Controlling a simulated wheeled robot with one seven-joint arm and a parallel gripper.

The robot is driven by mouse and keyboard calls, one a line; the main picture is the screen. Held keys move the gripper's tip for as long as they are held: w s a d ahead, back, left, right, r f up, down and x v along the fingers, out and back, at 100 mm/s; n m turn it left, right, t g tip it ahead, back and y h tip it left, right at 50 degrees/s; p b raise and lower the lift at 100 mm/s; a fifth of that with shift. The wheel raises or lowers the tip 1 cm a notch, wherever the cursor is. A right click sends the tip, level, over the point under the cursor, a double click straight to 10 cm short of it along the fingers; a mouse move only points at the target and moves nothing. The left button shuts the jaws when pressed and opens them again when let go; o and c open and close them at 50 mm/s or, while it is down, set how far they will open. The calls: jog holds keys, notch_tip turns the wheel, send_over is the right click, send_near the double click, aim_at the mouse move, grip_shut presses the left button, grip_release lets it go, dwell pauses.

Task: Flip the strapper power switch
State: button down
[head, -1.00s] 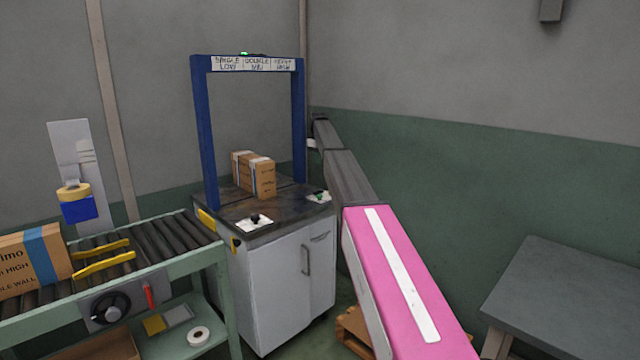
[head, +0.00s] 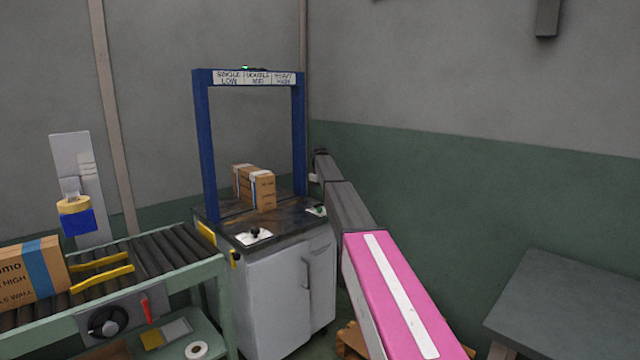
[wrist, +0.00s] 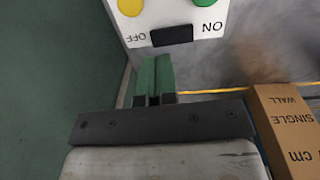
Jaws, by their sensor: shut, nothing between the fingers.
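In the wrist view a white control panel (wrist: 215,14) is marked ON and OFF. Its black power switch (wrist: 172,34) lies between the two words. A yellow button (wrist: 130,5) and a green button (wrist: 204,1) are cut by the top edge. My gripper (wrist: 154,62) has green fingers, shut and empty, just below the switch and slightly left of it; contact cannot be told. In the head view the strapper (head: 203,140) is a blue arch over a dark-topped cabinet with a lit green lamp (head: 245,68). A small white panel (head: 316,211) shows at its right edge. The gripper itself is hidden there.
A carton (head: 263,190) sits on the strapper top under the arch; a carton (wrist: 290,130) is close to my gripper's right. A knob plate (head: 250,236) is at the front corner. The roller conveyor (head: 160,250) adjoins on the left. A grey table (head: 565,300) stands right.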

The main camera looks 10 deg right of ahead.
aim_at(319, 205)
jog(key=shift+w+f, duration=0.1)
jog(key=shift+f, duration=2)
jog(key=shift+d+f, duration=0.1)
jog(key=shift+f, duration=0.15)
jog(key=shift+s+a+r, duration=0.35)
jog(key=shift+s+a, duration=0.1)
jog(key=shift+a, duration=0.15)
jog(key=shift+r, duration=0.1)
notch_tip(319, 205, up, 14)
jog(key=shift+s+a, duration=0.2)
jog(key=shift+a, duration=0.1)
